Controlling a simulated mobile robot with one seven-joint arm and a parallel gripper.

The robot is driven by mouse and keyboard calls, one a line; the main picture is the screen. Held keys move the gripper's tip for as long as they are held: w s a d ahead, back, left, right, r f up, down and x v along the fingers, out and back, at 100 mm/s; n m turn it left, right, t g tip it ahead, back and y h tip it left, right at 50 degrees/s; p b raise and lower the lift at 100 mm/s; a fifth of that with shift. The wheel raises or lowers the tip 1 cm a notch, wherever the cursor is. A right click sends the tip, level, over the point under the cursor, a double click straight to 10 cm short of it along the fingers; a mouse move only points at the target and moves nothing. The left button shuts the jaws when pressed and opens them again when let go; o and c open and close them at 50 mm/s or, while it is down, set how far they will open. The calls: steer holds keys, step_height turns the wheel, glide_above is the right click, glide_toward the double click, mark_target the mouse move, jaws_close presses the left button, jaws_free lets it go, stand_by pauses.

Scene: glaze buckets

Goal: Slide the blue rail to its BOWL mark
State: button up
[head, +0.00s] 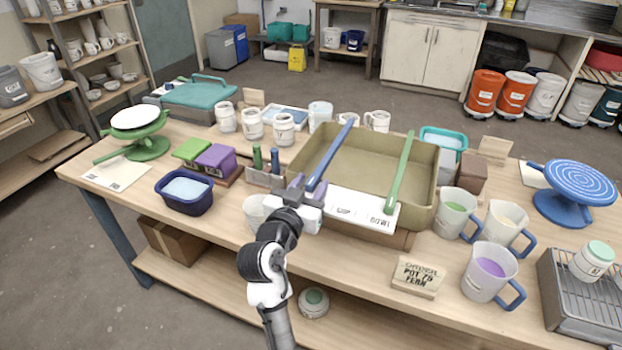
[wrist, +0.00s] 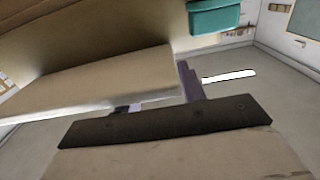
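The blue rail (head: 334,152) lies across the left part of the olive tub (head: 432,185), from the back rim to the front. The green rail (head: 402,165) lies across the tub farther right. A white strip (head: 360,209) along the tub's front carries small black marks; the right one, near the green rail's front end, seems to read BOWL. My gripper (head: 312,187) is at the tub's front left, its purple fingers apart on either side of the blue rail's near end. Contact cannot be told. The wrist view shows one purple finger (wrist: 187,82) clearly; the rail is not clear there.
Mugs with coloured glaze (head: 490,268) stand right of the tub.

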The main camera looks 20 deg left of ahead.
steer(key=shift+w, duration=0.35)
jaws_close()
